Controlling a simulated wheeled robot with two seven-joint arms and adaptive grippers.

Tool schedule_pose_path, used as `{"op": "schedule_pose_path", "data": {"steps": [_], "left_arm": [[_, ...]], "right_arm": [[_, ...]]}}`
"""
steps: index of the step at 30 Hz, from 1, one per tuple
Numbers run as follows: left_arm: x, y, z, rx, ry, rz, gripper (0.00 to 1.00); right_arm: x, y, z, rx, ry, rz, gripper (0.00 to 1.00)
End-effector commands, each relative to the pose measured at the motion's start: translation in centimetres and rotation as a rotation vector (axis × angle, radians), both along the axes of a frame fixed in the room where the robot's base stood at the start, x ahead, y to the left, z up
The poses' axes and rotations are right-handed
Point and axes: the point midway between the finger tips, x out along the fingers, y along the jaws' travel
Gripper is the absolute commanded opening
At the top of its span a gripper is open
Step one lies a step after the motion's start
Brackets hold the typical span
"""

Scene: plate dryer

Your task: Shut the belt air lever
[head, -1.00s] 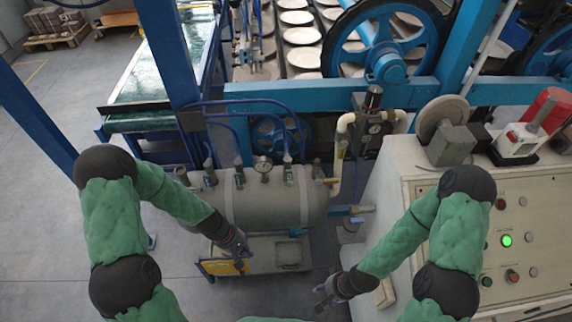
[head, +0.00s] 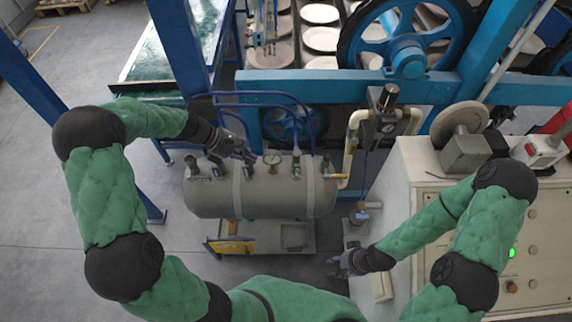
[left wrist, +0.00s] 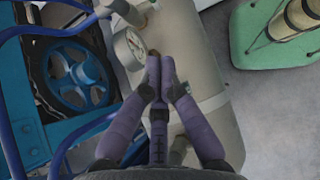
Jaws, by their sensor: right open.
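A grey air tank (head: 262,198) lies across the middle of the head view, with several small valves along its top. A round pressure gauge (head: 271,160) stands on it and also shows in the left wrist view (left wrist: 130,48). I cannot tell which valve carries the belt air lever. My left gripper (head: 248,156) is above the tank top, just left of the gauge in the head view. Its fingertips look together in the left wrist view (left wrist: 158,72), with nothing clearly between them. My right gripper (head: 340,267) is open, low beside the cabinet and away from the tank.
Blue bent pipes (head: 262,100) rise behind the tank. A pale control cabinet (head: 420,170) stands at the right, with a filter regulator (head: 385,110) and cream piping beside it. A yellow-edged stand (head: 230,246) is below the tank. The floor at left is clear.

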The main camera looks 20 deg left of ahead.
Motion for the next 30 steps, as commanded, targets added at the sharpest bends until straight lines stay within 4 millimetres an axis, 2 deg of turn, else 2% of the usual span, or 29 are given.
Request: {"op": "schedule_pose_path", "data": {"steps": [6, 11, 25, 30], "left_arm": [[0.0, -0.1, -0.1, 0.001, 0.0, -0.001, 0.0], [0.3, -1.1, -1.2, 0.0, 0.001, -0.002, 0.0], [1.9, -6.9, -7.3, 0.001, 0.001, -0.004, 0.0], [2.6, -9.2, -7.1, 0.002, -0.002, -0.004, 0.0]], "right_arm": [[-0.1, 0.0, 0.0, 0.0, 0.002, 0.001, 0.46], [0.0, 0.0, -0.2, 0.0, 0.001, 0.0, 0.46], [-0.1, 0.0, -1.1, 0.0, 0.001, 0.0, 0.46], [-0.1, 0.0, -1.1, 0.0, 0.001, 0.0, 0.46]]}}
